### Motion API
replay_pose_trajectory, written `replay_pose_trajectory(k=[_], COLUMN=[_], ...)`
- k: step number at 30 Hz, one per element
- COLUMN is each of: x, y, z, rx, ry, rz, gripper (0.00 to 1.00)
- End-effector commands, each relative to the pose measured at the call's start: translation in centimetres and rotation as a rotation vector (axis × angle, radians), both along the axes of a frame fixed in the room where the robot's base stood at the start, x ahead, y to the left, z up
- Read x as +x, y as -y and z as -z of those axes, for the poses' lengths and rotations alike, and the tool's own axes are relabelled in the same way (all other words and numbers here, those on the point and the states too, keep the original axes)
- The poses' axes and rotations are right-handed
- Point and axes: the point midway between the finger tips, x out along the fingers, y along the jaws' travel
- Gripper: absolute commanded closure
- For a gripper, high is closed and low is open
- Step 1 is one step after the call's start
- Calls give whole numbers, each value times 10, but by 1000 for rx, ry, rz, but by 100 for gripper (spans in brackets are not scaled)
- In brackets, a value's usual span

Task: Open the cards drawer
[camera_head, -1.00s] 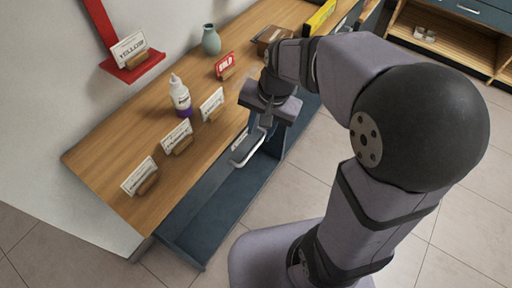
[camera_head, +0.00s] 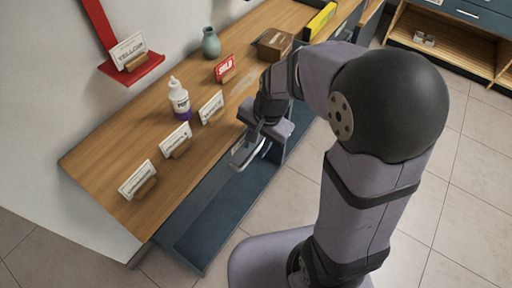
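A dark blue drawer (camera_head: 212,213) stands out from under the front edge of the wooden counter (camera_head: 110,165), and its hollow inside shows from above. I cannot read any label on it, so I cannot tell whether it is the cards drawer. My gripper (camera_head: 258,143) points down by the counter's front edge, at the far end of the drawer. A pale metal loop (camera_head: 247,154), which looks like a handle, shows right at the fingertips. The wrist covers part of this spot, and I cannot tell whether the fingers are closed on the loop.
On the counter stand several white cards (camera_head: 137,181) in wooden holders, a bottle (camera_head: 179,100), a red SOLD sign (camera_head: 225,68), a green vase (camera_head: 211,42) and a brown box (camera_head: 276,44). A red wall shelf (camera_head: 132,70) is at left. Tiled floor (camera_head: 465,185) is clear at right.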

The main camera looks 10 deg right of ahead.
Motion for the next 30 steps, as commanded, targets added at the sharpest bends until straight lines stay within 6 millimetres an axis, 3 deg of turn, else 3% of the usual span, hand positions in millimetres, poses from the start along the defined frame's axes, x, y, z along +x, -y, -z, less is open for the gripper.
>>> replay_pose_trajectory(k=[4,14,18,25,30], x=[1,1,1,0,-18], y=[-2,-2,-2,0,20], z=[11,14,14,13,12], rx=[0,-1,-1,-1,-1], ry=[-1,-1,-1,-1,-1], rz=[0,0,0,1,6], gripper=[72,72,100,100,100])
